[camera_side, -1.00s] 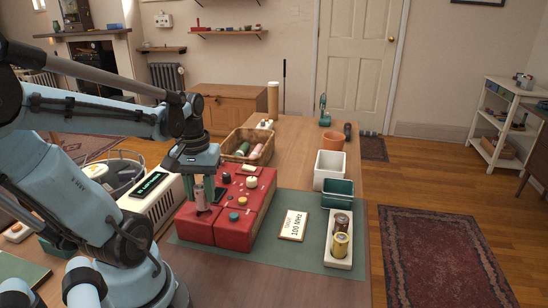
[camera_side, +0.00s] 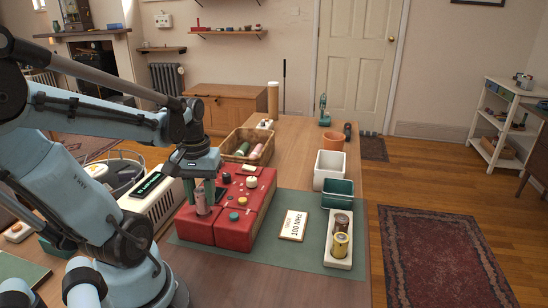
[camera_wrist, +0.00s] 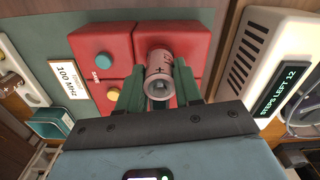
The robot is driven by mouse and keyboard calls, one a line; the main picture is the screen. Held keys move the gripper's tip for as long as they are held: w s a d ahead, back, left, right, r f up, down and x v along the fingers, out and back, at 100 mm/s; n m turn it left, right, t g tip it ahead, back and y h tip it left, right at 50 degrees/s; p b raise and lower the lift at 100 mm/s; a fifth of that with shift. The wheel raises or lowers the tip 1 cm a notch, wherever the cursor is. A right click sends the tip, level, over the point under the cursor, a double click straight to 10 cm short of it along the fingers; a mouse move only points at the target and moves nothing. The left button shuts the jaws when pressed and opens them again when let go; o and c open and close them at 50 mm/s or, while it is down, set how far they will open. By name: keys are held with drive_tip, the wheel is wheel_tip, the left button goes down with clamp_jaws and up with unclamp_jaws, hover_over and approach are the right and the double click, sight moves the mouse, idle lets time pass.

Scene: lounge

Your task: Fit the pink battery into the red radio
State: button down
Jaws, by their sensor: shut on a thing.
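The red radio (camera_side: 232,229) stands on the green mat (camera_side: 300,206) in the side view, with knobs and buttons on top. It also fills the upper middle of the wrist view (camera_wrist: 105,42). My gripper (camera_side: 205,192) is shut on the pink battery (camera_side: 202,206) above the radio's near left section. In the wrist view the battery (camera_wrist: 158,70) sits between the two green fingers, a plus mark on its side and its near end facing the camera. Its far end meets the radio's top face or hangs just above it; I cannot tell which. Any opening under it is hidden.
A cream device with a lit display (camera_side: 150,184) stands close on the left. A 100 MHz card (camera_side: 293,225) and a white tray with two batteries (camera_side: 338,258) lie to the right. A wicker basket (camera_side: 262,151) stands behind the radio.

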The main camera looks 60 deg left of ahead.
drive_tip(key=shift+f, duration=0.85)
drive_tip(key=c, duration=0.7)
unclamp_jaws()
drive_tip(key=shift+r, duration=0.1)
drive_tip(key=shift+r, duration=3.65)
drive_tip(key=w+d+m+t, duration=0.1)
drive_tip(key=w+d+m, duration=0.1)
drive_tip(key=w+d+f+m+t, duration=0.1)
drive_tip(key=w+d+m, duration=0.1)
drive_tip(key=w+d, duration=0.1)
drive_tip(key=w+d+m+t+y, duration=0.1)
drive_tip(key=w+d+m, duration=0.1)
drive_tip(key=w, duration=0.1)
drive_tip(key=shift+w+d+f+t, duration=0.1)
drive_tip(key=shift+d+f+t, duration=0.25)
drive_tip(key=shift+t, duration=0.05)
drive_tip(key=w+d+m+t, duration=0.1)
drive_tip(key=d, duration=0.1)
drive_tip(key=w+d+m+t, duration=0.1)
drive_tip(key=d+m, duration=0.1)
drive_tip(key=d, duration=0.1)
drive_tip(key=w+d+m+t+h, duration=0.1)
drive_tip(key=d+m, duration=0.1)
drive_tip(key=d, duration=0.1)
drive_tip(key=shift+w+r, duration=0.1)
drive_tip(key=shift+w, duration=0.25)
